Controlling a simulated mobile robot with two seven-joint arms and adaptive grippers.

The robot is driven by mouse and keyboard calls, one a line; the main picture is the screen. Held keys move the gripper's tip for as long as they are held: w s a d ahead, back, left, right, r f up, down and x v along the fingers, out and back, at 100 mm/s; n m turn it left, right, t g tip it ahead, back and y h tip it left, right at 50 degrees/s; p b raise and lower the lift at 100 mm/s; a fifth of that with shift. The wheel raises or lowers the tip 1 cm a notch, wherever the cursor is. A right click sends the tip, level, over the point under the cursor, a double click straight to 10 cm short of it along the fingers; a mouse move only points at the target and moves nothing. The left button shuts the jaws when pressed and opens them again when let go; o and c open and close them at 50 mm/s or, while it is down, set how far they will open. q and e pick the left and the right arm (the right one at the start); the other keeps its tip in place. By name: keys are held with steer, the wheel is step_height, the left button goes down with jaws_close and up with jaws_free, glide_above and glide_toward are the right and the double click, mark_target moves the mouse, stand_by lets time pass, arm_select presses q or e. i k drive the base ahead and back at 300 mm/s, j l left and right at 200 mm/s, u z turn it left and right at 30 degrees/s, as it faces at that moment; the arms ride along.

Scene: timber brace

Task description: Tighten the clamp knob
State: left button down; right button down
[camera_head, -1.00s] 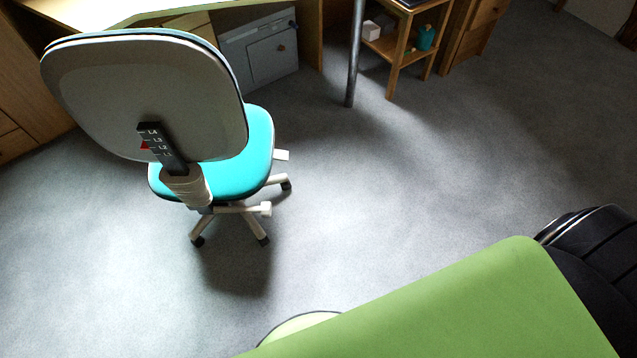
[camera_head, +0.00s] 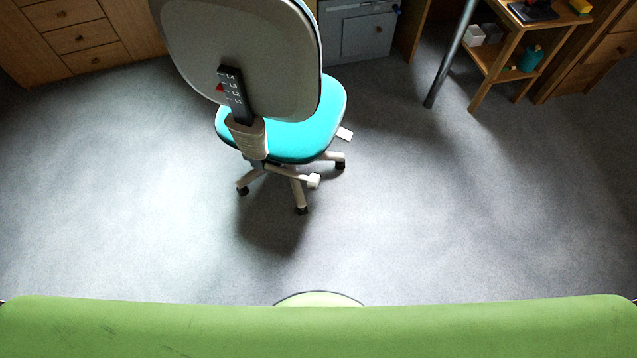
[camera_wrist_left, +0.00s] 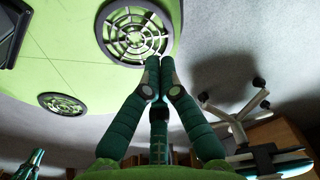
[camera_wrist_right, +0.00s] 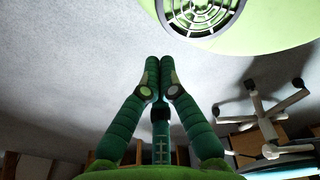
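No clamp, clamp knob or timber shows in any view. My left gripper (camera_wrist_left: 158,66) shows in the left wrist view with its two dark green fingers together at the tips and nothing visible between them. My right gripper (camera_wrist_right: 158,66) shows in the right wrist view, also with its fingertips together and nothing visible between them. Neither gripper shows in the head view.
A swivel chair (camera_head: 281,130) with a turquoise seat stands ahead on grey carpet (camera_head: 110,210). A drawer unit (camera_head: 85,35) is at back left. A grey cabinet (camera_head: 357,35) and a small wooden shelf (camera_head: 490,75) are behind. Carpet is clear left and right.

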mark_target(313, 181)
steer(key=i+l+u, duration=0.1)
steer(key=u, duration=0.35)
steer(key=i+l+u, duration=0.1)
steer(key=l+u, duration=0.2)
steer(key=u, duration=0.15)
steer(key=l+u, duration=0.25)
steer(key=u, duration=0.2)
steer(key=l+u, duration=0.25)
steer(key=u, duration=0.25)
